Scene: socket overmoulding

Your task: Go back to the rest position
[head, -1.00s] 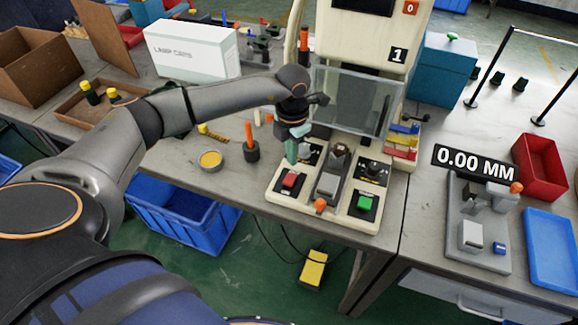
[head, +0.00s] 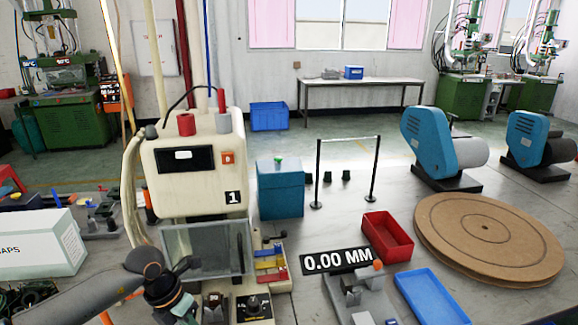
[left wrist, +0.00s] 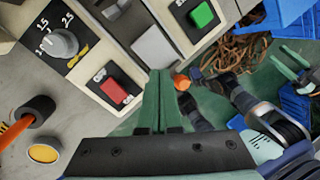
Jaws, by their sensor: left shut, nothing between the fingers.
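My left gripper (head: 182,308) is at the bottom edge of the head view, in front of the cream machine labelled 1 (head: 195,180). In the left wrist view its two green fingers (left wrist: 158,74) are pressed together with nothing between them. They show beside the red button (left wrist: 113,91) and below the green button (left wrist: 202,15); I cannot tell their height above the panel. My right gripper (left wrist: 285,54) shows at the right of the left wrist view, its two green fingers apart and empty. It is not in the head view.
A white box (head: 45,245) stands left of the machine. A teal box (head: 280,190), red tray (head: 388,238), blue tray (head: 432,297) and 0.00 MM gauge (head: 352,298) are to the right. In the left wrist view, a yellow-filled tin (left wrist: 43,150) and an orange-handled tool (left wrist: 22,122) lie left.

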